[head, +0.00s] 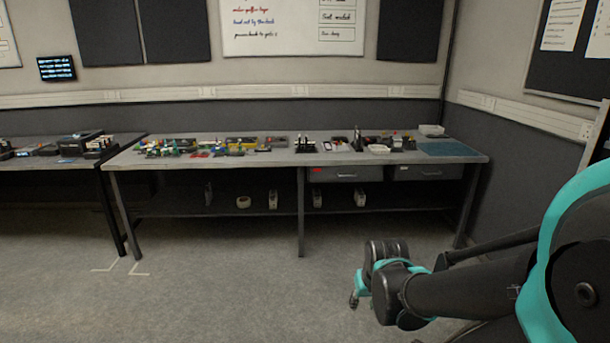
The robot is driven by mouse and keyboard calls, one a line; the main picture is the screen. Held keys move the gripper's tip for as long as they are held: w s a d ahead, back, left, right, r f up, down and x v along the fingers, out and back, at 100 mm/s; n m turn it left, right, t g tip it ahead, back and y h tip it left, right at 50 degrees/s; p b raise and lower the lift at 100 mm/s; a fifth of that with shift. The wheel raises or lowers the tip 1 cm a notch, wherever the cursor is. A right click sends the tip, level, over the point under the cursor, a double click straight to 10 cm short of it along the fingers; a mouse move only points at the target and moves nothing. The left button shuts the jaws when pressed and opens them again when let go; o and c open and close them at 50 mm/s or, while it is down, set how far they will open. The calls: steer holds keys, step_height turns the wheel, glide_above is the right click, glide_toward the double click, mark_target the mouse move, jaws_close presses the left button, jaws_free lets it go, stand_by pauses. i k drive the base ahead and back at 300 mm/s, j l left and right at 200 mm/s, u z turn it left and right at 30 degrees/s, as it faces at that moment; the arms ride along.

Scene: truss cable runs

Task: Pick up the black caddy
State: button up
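Several small dark items stand on the right half of the grey workbench (135,159), across the room. One dark upright item (357,140) among them may be the black caddy, but it is too small to tell for sure. My gripper (354,299) is at the lower right, in front of the bench and well apart from it, over the floor. It is small and partly hidden by my own arm, and its fingers cannot be made out. Nothing is clearly seen in it.
Colourful small parts (170,148) crowd the bench's left half. A blue-green mat (448,149) lies at its right end, near a pale tray (431,130). Drawers (345,174) and a lower shelf are below. Another bench (40,166) stands left. The floor in front is clear.

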mark_target(357, 140)
steer(key=i+z, duration=0.1)
steer(key=i, duration=0.5)
steer(key=i+z, duration=0.15)
steer(key=i, duration=0.5)
steer(key=i+j+z, duration=0.1)
steer(key=i, duration=0.5)
